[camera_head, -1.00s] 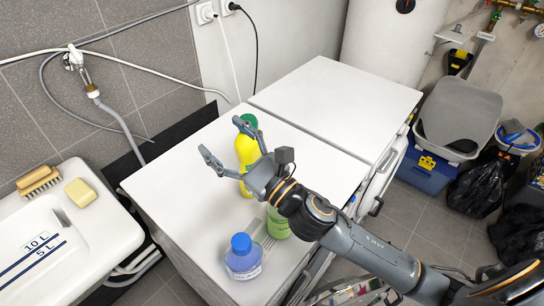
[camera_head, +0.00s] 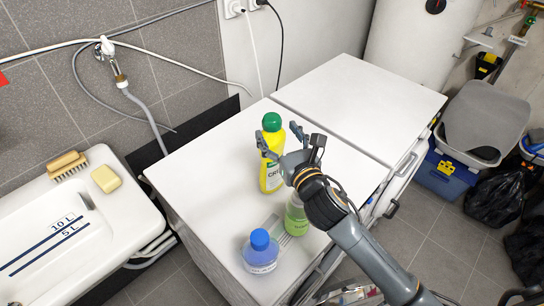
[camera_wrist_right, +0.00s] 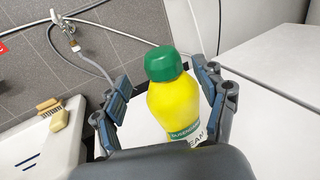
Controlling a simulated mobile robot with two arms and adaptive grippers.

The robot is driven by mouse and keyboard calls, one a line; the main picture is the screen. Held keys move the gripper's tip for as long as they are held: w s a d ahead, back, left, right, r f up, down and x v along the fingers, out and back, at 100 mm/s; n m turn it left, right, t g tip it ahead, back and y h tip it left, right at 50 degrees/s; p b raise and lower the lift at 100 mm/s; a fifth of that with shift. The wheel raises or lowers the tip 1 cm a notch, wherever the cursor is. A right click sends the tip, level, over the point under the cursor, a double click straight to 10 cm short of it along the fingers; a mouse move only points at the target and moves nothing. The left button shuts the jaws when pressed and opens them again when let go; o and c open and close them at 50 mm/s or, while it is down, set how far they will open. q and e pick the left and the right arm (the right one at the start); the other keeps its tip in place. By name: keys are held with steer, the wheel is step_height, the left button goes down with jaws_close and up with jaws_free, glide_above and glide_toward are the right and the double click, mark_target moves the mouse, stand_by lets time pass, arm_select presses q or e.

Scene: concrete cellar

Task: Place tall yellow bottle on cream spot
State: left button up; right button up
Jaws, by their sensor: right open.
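The tall yellow bottle (camera_head: 271,176) with a green cap stands upright on the white appliance top. It also shows in the right wrist view (camera_wrist_right: 175,108), between the two fingers. My right gripper (camera_head: 281,136) is open around the bottle's upper part; in the wrist view, gaps show between the fingers (camera_wrist_right: 165,95) and the bottle. Part of the bottle's right side is hidden by the gripper in the head view. I cannot make out a cream spot in either view. My left gripper is not in view.
A blue-capped bottle (camera_head: 261,252) and a green bottle (camera_head: 297,214) stand nearer the front, the green one close under my right arm. A sink (camera_head: 130,228) with a brush (camera_head: 68,165) and soap (camera_head: 106,179) is at left. The rear appliance top (camera_head: 360,105) is clear.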

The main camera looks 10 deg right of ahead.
mark_target(276, 128)
steer(key=w, duration=0.1)
steer(key=w+p, duration=0.1)
steer(key=w, duration=0.2)
steer(key=shift+w+a+p, duration=0.25)
steer(key=shift+p, duration=0.05)
steer(key=shift+w, duration=0.2)
steer(key=shift+c, duration=0.6)
jaws_close()
steer(key=shift+r, duration=0.25)
